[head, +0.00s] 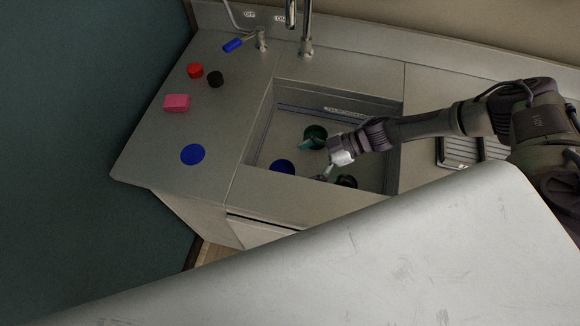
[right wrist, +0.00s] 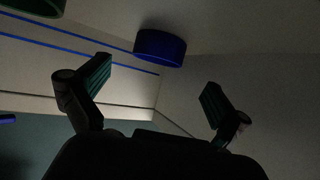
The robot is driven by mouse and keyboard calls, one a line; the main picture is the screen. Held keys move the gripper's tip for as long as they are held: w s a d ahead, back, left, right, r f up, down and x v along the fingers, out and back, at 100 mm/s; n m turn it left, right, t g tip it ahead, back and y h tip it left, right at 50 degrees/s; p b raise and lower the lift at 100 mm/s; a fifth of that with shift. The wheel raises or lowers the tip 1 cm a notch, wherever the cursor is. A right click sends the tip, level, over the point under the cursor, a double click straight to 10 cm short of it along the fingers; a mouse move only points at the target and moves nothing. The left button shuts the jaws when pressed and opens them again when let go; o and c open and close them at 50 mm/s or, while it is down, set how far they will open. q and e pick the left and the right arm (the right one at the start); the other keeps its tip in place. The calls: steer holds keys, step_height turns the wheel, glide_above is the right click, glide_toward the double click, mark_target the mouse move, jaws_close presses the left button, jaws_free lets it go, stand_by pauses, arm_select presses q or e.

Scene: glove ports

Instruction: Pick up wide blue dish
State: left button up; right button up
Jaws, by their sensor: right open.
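A round blue dish (head: 283,166) lies in the sink at its front left, partly hidden by the sink's front edge. It also shows in the right wrist view (right wrist: 160,47), beyond the fingertips and apart from them. A flat round blue piece (head: 193,154) lies on the counter left of the sink. My right gripper (head: 314,160) reaches into the sink from the right, open, to the right of the blue dish. In the right wrist view its two fingers (right wrist: 157,78) stand wide apart with nothing between them. My left gripper is not in view.
A dark green round dish (head: 315,132) and a black round thing (head: 347,181) are also in the sink, near my right gripper. The sink walls (head: 255,135) surround them. Red (head: 195,70), black (head: 215,79) and pink (head: 176,102) things stand on the counter; a faucet (head: 306,40) rises behind.

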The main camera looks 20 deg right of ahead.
mark_target(286, 170)
steer(key=shift+b+x, duration=0.45)
steer(key=shift+x, duration=0.55)
steer(key=b+x, duration=0.2)
steer(key=x, duration=0.1)
steer(key=shift+w+a+f+b, duration=0.15)
steer(key=shift+f+b, duration=0.05)
steer(key=shift+b, duration=0.15)
steer(key=shift+w+a, duration=0.1)
steer(key=shift+a, duration=0.2)
steer(key=shift+r, duration=0.1)
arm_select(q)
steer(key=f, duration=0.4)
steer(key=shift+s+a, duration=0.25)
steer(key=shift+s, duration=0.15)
arm_select(e)
steer(key=c, duration=0.9)
